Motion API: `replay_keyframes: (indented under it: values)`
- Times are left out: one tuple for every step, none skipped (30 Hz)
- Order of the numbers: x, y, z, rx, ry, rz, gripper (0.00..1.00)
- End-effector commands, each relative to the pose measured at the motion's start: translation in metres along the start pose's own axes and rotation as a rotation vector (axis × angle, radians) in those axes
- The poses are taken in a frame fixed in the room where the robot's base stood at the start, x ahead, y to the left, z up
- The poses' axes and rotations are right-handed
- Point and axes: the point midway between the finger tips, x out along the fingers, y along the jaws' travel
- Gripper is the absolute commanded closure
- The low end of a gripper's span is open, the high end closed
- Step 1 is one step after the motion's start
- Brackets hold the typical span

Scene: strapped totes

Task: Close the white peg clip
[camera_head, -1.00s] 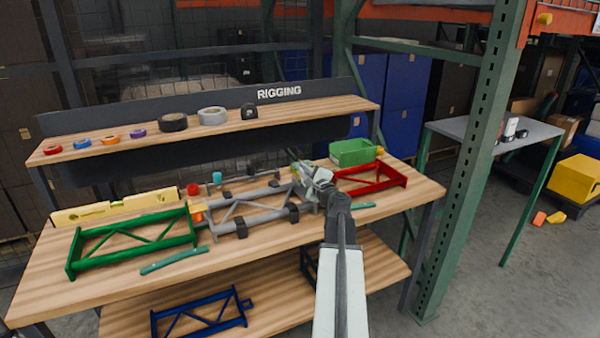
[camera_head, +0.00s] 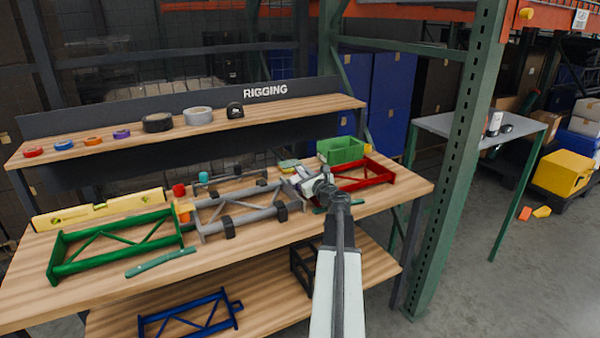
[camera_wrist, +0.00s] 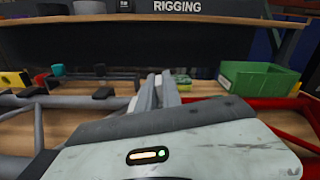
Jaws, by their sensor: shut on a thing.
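My gripper (camera_head: 303,182) is at the joint between the grey truss (camera_head: 212,226) and the red truss (camera_head: 372,181). In the wrist view its two pale grey fingers (camera_wrist: 157,90) are close together and point away from the camera. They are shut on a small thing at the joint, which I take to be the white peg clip. The clip is almost wholly hidden by the fingers and the gripper body, so its closure cannot be seen. An orange clip (camera_head: 183,209) sits between the green truss (camera_head: 110,247) and the grey truss.
A green bin (camera_head: 340,151) and a yellow-green pad (camera_head: 289,165) stand behind the gripper. A yellow level (camera_head: 98,210) and a red cylinder (camera_head: 179,190) lie at the back left. A teal bar (camera_head: 160,262) lies in front. A green rack post (camera_head: 447,190) rises at right.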

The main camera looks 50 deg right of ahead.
Motion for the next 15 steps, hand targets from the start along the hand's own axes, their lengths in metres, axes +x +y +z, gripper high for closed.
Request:
replay_keyframes:
  values:
    - [-0.0004,0.0004,-0.0028,0.017,0.001,0.002,1.00]
    - [-0.0004,0.0002,-0.0034,0.032,0.001,0.002,1.00]
    - [-0.0004,-0.0002,-0.0040,0.047,0.001,0.002,1.00]
    - [-0.0004,-0.0003,-0.0044,0.058,0.002,0.002,1.00]
    - [-0.0003,-0.0005,-0.0047,0.068,0.002,0.002,1.00]
    - [-0.0003,-0.0008,-0.0051,0.079,0.002,0.002,1.00]
    - [-0.0003,-0.0009,-0.0054,0.087,0.002,0.002,1.00]
    - [-0.0003,-0.0010,-0.0056,0.094,0.002,0.002,1.00]
    - [-0.0003,-0.0011,-0.0058,0.101,0.002,0.002,1.00]
    - [-0.0003,-0.0012,-0.0059,0.105,0.002,0.002,1.00]
    - [-0.0002,-0.0013,-0.0060,0.109,0.002,0.002,1.00]
    - [-0.0002,-0.0013,-0.0060,0.113,0.002,0.002,1.00]
    - [-0.0002,-0.0014,-0.0061,0.115,0.002,0.002,1.00]
    - [-0.0002,-0.0014,-0.0060,0.117,0.002,0.002,1.00]
    - [-0.0001,-0.0014,-0.0060,0.119,0.002,0.002,1.00]
